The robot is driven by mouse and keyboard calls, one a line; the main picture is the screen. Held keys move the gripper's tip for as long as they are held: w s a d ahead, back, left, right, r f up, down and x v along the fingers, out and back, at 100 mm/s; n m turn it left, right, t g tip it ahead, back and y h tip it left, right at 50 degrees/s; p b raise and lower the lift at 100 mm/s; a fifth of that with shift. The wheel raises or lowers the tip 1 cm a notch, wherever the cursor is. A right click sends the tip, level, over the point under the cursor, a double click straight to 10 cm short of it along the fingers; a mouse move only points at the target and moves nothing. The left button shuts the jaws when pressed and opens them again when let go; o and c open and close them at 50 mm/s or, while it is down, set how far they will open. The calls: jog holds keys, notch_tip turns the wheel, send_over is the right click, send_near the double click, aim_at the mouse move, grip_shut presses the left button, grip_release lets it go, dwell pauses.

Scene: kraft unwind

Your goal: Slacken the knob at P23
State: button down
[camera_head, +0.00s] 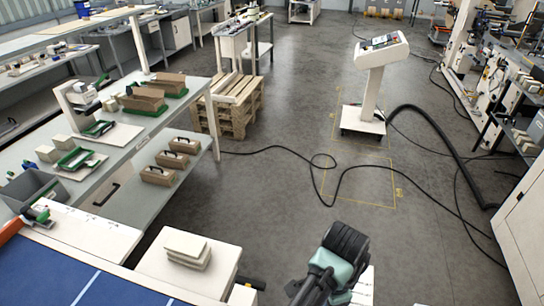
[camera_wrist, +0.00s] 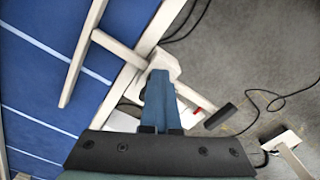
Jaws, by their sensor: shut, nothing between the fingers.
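No label reading P23 can be made out in either view, and I cannot tell which part is its knob. In the wrist view my gripper (camera_wrist: 159,75) is shut and empty, its blue-grey fingers together. They point at a cream block (camera_wrist: 165,58) on a cream frame beside the blue surface, and hide part of it. I cannot tell whether they touch it. A black cylindrical grip (camera_wrist: 220,117) and a small red mark (camera_wrist: 196,110) show right of the fingers. In the head view, a teal and black part of my arm shows at the bottom; the fingertips are not clear there.
A blue surface with white lines (camera_head: 60,270) lies at lower left. Stacked cream pads (camera_head: 187,250) sit on a white cabinet beside it. A bench with brown boxes (camera_head: 145,98), a pallet stack (camera_head: 235,105) and a white console (camera_head: 380,50) surround open floor crossed by black cables.

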jog(key=shift+s+d+p, duration=0.45)
jog(key=shift+s+p, duration=0.4)
jog(key=shift+p, duration=0.3)
jog(key=shift+s+a+p, duration=0.2)
jog(key=shift+a+p, duration=0.05)
jog(key=shift+p, duration=0.2)
notch_tip(320, 180, up, 6)
jog(key=p, duration=0.2)
jog(key=shift+a, duration=0.15)
jog(key=shift+w, duration=0.15)
